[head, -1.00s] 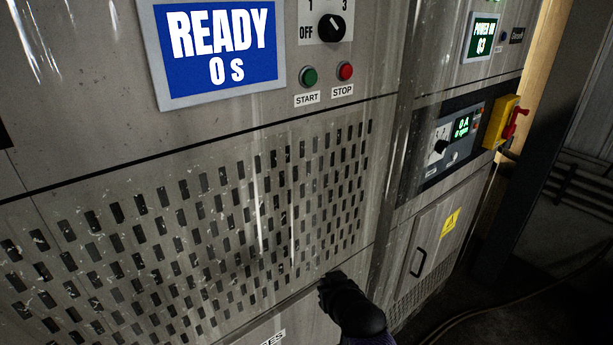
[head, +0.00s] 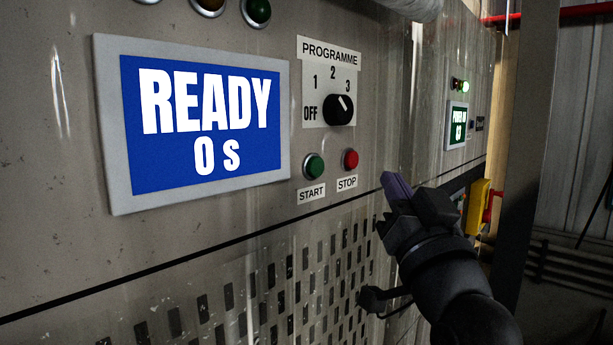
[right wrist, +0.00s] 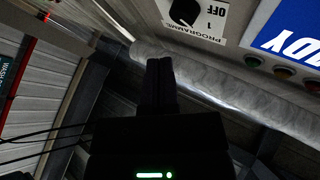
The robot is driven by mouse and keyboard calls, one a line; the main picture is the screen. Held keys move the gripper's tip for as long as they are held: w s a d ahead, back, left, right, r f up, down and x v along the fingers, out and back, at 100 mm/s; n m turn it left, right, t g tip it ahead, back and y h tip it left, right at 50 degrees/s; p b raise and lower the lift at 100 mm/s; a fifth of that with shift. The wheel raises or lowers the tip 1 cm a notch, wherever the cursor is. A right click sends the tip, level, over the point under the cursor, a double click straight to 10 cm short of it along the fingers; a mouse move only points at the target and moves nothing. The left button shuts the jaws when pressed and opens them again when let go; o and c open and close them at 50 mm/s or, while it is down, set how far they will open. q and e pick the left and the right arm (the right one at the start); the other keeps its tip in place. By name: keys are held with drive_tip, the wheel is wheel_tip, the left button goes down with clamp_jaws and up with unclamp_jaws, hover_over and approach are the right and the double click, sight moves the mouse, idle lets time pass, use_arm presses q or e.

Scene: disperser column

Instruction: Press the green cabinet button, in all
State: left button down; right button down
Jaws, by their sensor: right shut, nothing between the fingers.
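The green button (head: 314,166) sits on the grey cabinet front above a START label (head: 311,194). The red button (head: 351,159) is just to its right, above a STOP label (head: 347,183). In the head view my right gripper (head: 395,190) is to the right of both buttons and a little lower, apart from them. It is shut and empty. In the right wrist view the gripper's shut fingers (right wrist: 161,85) point up the picture, and neither START nor STOP is seen there. My left gripper is not in view.
A blue READY screen (head: 203,122) reading 0 s is left of the buttons. A perforated panel (head: 290,285) lies below. A yellow and red switch (head: 478,205) is beyond my right arm. A pipe (right wrist: 235,85) runs overhead.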

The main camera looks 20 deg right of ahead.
sight(315, 167)
drive_tip(key=shift+s+d+r, duration=0.1)
drive_tip(key=shift+s, duration=0.2)
drive_tip(key=shift+w, duration=0.1)
drive_tip(key=w+a+p, duration=0.1)
drive_tip(key=w+a, duration=0.2)
drive_tip(key=w, duration=0.5)
drive_tip(key=shift+a+p, duration=0.25)
drive_tip(key=shift+p, duration=0.05)
drive_tip(key=shift+w, duration=0.1)
idle(1.6)
drive_tip(key=shift+w+a, duration=0.15)
drive_tip(key=shift+w, duration=0.2)
